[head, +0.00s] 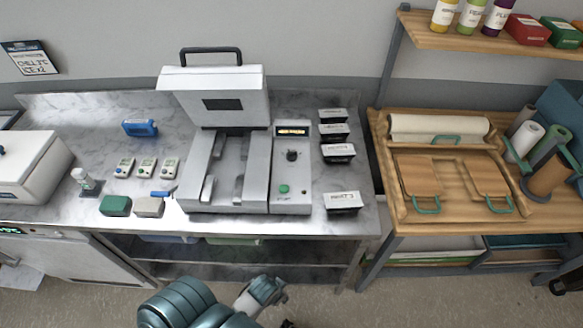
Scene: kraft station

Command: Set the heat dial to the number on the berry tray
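The press machine (226,190) stands on the marble counter with its lid raised. Its right-hand panel has a small lit display (291,131), a dark round heat dial (291,156) and a green button (284,188). The dial's setting is too small to read. Several small dark trays with white labels stand right of the machine; the nearest tray (342,202) seems to end in a 3, but its word and the others are not clearly legible, so I cannot tell which is berry. My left gripper (268,291) is below the counter's front edge, away from the dial; its fingers are unclear. My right gripper is not seen.
Small meters (146,168), a green block (115,206), a grey block (149,207) and a blue device (139,128) lie left of the machine. The counter's front edge lies between my arm and the machine.

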